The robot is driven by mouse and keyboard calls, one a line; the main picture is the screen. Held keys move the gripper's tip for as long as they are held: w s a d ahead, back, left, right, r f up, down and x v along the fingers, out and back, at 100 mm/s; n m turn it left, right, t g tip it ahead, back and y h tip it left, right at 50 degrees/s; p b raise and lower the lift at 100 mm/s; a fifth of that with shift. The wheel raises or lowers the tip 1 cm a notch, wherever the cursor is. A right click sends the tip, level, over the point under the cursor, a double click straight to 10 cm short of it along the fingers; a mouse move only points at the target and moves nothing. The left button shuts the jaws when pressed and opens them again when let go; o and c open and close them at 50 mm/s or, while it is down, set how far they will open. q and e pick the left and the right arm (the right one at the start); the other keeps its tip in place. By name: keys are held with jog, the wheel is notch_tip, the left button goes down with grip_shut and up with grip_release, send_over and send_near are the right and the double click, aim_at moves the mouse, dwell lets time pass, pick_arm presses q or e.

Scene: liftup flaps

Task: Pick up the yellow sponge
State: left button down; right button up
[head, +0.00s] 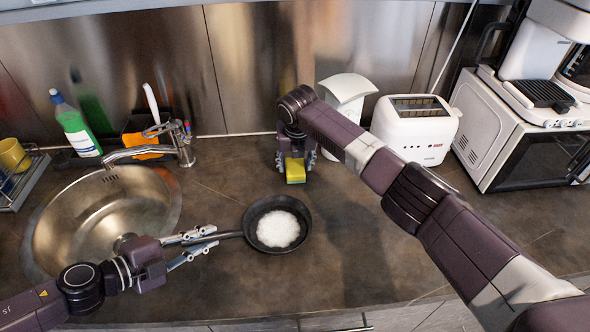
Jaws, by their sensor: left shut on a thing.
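The yellow sponge (295,172) has a green layer and sits on the dark counter near the back wall. My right gripper (295,163) points down over it, with one finger on each side. The fingers look spread, with slim gaps beside the sponge; contact is too small to make out. My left gripper (203,243) is shut on the handle of a black frying pan (306,232), at the front of the counter. The pan holds a white patch of foam or powder.
A metal sink (60,215) with a faucet (140,151) is at left, near a green bottle (76,124) and a rack with a yellow mug (13,155). A white dispenser (347,95), toaster (415,135) and microwave (505,130) stand at right. The counter between sponge and pan is clear.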

aim_at(293, 170)
jog(key=c, duration=0.6)
notch_tip(293, 170, up, 10)
jog(key=shift+r, duration=0.1)
jog(key=o, duration=0.4)
jog(key=c, duration=0.5)
jog(key=shift+s+a+f+m+h, duration=0.2)
jog(key=shift+s+m, duration=0.1)
jog(key=shift+m, duration=0.2)
jog(key=shift+s+a+f+m+h, duration=0.1)
jog(key=shift+s+a+m, duration=0.15)
jog(key=shift+m, duration=0.25)
jog(key=s+a+m+g, duration=0.2)
jog(key=s+m, duration=0.3)
jog(key=m, duration=0.6)
jog(key=s+a+m+g, duration=0.2)
jog(key=s+m, duration=0.4)
jog(key=m, duration=0.5)
jog(key=s+a+f+m+g, duration=0.1)
jog(key=s+m, duration=0.5)
jog(key=m, duration=0.6)
jog(key=shift+a+g, duration=0.9)
jog(key=shift+a, duration=0.15)
